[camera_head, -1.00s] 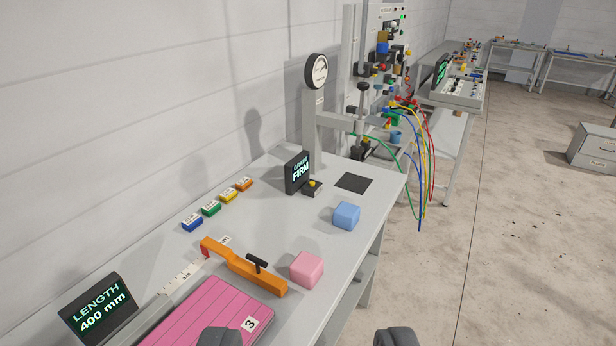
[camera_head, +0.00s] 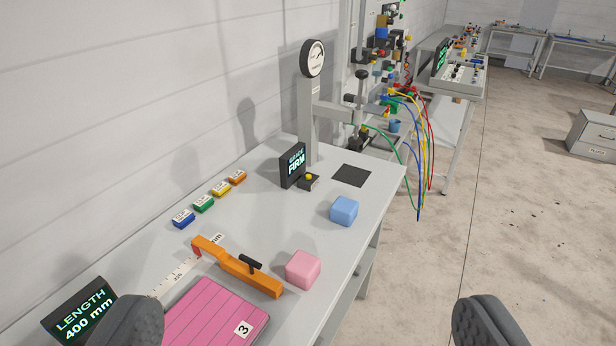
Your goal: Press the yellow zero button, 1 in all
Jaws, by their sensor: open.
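The yellow button (camera_head: 309,177) sits on top of a small dark box on the grey bench. It is beside the foot of the black display (camera_head: 293,165) that reads GRADE FIRM; any label on the button is too small to read. My gripper (camera_head: 308,325) is open wide and empty, its two dark fingers at the bottom of the view, left and right. The button lies farther off, up the picture between the fingers, and nothing touches it. Nothing hides its top.
On the bench (camera_head: 255,215) lie a pink block (camera_head: 302,269), a blue block (camera_head: 344,211), an orange clamp-like tool (camera_head: 236,267), a pink pad (camera_head: 215,318) and several coloured tags. A gauge post (camera_head: 308,110) stands behind the button. Coloured hoses hang beyond.

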